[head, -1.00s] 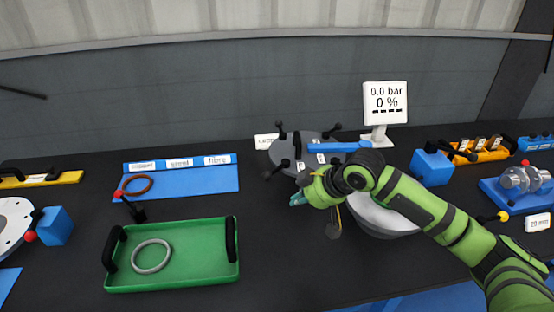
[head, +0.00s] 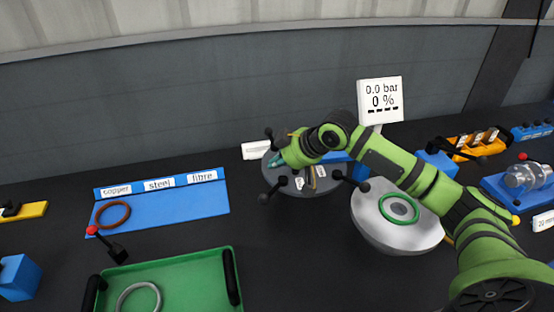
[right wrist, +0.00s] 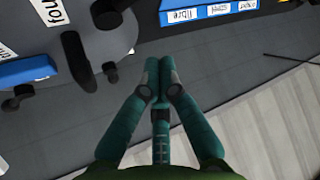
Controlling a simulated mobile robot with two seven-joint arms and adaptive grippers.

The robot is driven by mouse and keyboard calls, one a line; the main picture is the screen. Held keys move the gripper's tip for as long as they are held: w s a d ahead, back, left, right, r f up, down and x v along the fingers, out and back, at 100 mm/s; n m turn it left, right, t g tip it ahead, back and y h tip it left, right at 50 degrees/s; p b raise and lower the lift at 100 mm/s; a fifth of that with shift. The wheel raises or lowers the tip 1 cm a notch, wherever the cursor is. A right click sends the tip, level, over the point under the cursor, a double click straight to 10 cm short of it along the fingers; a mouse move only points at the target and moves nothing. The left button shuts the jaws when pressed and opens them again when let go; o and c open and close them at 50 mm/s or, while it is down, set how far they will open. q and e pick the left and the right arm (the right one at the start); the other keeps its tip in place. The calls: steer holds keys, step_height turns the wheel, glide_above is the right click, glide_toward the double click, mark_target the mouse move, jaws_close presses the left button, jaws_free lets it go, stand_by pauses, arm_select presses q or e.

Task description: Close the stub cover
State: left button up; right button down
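The stub cover, a grey round disc (head: 325,186) with black knobs around its rim and small labels, lies off to the left of the shell. It also shows at the top left of the right wrist view (right wrist: 125,35). The white rounded shell (head: 372,222) has a green ring (head: 417,210) on its exposed top face. My right gripper (head: 276,162) is over the far left part of the cover; contact cannot be told. In the right wrist view its fingertips (right wrist: 158,72) are together with nothing between them. My left gripper is out of view.
A white display (head: 381,100) reading 0.0 bar and 0 % stands behind the shell. A blue labelled board (head: 190,200) with a brown ring (head: 97,221) and a green tray (head: 195,275) with a grey ring (head: 121,300) are at left. Blue and orange fixtures stand at right.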

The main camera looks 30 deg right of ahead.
steer(key=p+x, duration=0.1)
steer(key=x, duration=0.6)
arm_select(q)
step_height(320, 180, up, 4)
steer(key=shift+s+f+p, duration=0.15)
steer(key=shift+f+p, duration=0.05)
steer(key=shift+p, duration=0.9)
arm_select(e)
steer(key=s, duration=0.1)
steer(key=s+d, duration=0.1)
steer(key=s+f, duration=0.1)
steer(key=shift+s+d, duration=0.15)
steer(key=shift+d, duration=0.15)
steer(key=shift+s, duration=0.1)
